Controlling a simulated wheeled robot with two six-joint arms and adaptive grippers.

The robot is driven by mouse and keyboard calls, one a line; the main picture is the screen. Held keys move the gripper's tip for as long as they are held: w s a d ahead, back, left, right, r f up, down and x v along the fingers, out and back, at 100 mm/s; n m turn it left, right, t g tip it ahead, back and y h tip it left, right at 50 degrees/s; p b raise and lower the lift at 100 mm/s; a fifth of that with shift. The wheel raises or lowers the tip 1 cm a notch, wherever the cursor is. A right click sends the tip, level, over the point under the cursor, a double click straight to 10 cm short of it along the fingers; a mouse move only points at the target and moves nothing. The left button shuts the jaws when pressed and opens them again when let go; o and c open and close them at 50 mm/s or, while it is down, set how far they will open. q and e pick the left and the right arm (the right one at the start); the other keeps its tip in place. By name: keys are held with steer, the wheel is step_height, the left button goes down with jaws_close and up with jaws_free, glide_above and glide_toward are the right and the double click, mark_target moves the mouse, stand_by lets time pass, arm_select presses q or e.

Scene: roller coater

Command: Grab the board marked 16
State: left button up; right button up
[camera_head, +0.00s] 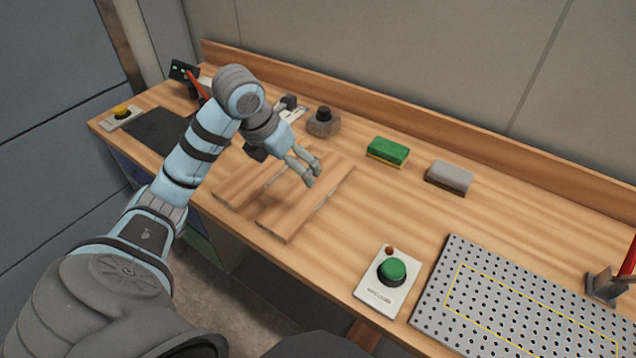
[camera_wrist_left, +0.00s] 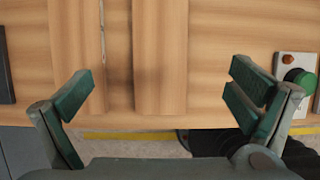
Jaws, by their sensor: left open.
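Two flat wooden boards lie side by side on the wooden bench. The left board (camera_head: 237,188) and the right board (camera_head: 283,221) are close to the bench's colour, and I cannot read a number on either. My left gripper (camera_head: 308,171) is open and empty, and shows above the far part of the right board. In the left wrist view the right board (camera_wrist_left: 160,55) runs between the open fingers (camera_wrist_left: 163,95), and the left board (camera_wrist_left: 73,50) lies left of it. My right gripper is not in view.
A control box with a green button (camera_head: 391,271) and a perforated metal plate (camera_head: 480,290) lie to the right. A green sponge (camera_head: 388,151), a grey block (camera_head: 450,177) and a joystick (camera_head: 323,121) stand behind. A dark pad (camera_head: 160,131) lies left. The bench's front edge is near the boards.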

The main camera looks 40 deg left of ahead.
arm_select(q)
steer(key=b, duration=0.5)
glide_toward(305, 193)
steer(key=shift+s+d+f, duration=0.1)
steer(key=shift+s+f, duration=0.05)
steer(key=shift+f, duration=0.3)
steer(key=shift+s+d+f, duration=0.1)
steer(key=shift+s+f, duration=0.05)
steer(key=shift+f, duration=0.35)
steer(key=x, duration=0.3)
steer(key=w+x, duration=0.1)
steer(key=x, duration=0.3)
steer(key=shift+a+r+p, duration=0.2)
steer(key=shift+r+p, duration=0.05)
steer(key=shift+p, duration=0.15)
steer(key=shift+w, duration=0.1)
steer(key=c, duration=1.5)
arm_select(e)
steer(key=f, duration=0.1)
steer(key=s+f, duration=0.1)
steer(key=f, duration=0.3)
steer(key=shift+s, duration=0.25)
arm_select(q)
steer(key=shift+o, duration=0.2)
